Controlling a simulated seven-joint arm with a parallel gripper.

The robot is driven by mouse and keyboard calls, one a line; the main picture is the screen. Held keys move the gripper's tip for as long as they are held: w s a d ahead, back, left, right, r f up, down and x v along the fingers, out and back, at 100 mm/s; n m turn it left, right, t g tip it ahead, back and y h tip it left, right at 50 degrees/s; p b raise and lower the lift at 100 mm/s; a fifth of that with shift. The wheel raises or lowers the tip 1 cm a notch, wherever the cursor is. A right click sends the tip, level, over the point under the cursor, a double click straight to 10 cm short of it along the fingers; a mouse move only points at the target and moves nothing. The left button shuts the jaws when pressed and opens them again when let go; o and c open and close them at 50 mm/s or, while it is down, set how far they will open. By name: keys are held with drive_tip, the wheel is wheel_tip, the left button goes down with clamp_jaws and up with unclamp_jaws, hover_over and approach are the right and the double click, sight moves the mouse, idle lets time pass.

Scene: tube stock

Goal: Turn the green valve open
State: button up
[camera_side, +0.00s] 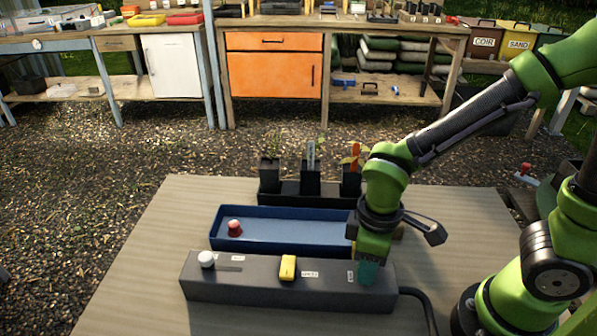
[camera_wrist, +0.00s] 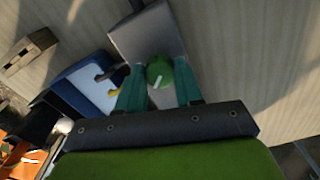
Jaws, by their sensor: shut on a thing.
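The green valve (camera_wrist: 160,72) is a round knob with a white mark, near the right end of a dark grey box (camera_side: 235,287). In the wrist view it sits between the two teal fingers of my gripper (camera_wrist: 160,80), which are shut on it. In the side view my gripper (camera_side: 368,271) points down onto the right end of the box, and its fingers hide the valve. The box top also carries a white round knob (camera_side: 206,259) beside a slot at the left and a yellow switch (camera_side: 288,267) in the middle, with small white labels.
A blue tray (camera_side: 290,246) lies just behind the box with a red knob-like object (camera_side: 234,228) in it. Behind that, a black rack (camera_side: 295,196) holds small pots and a pinwheel. A dark cable (camera_side: 424,303) runs from the box's right end. The table's left front is clear.

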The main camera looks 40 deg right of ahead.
drive_tip(key=n, duration=0.4)
drive_tip(key=shift+n, duration=2.8)
drive_tip(key=o, duration=1)
drive_tip(key=shift+o, duration=0.2)
drive_tip(key=shift+r, duration=0.1)
wheel_tip(320, 180, up, 17)
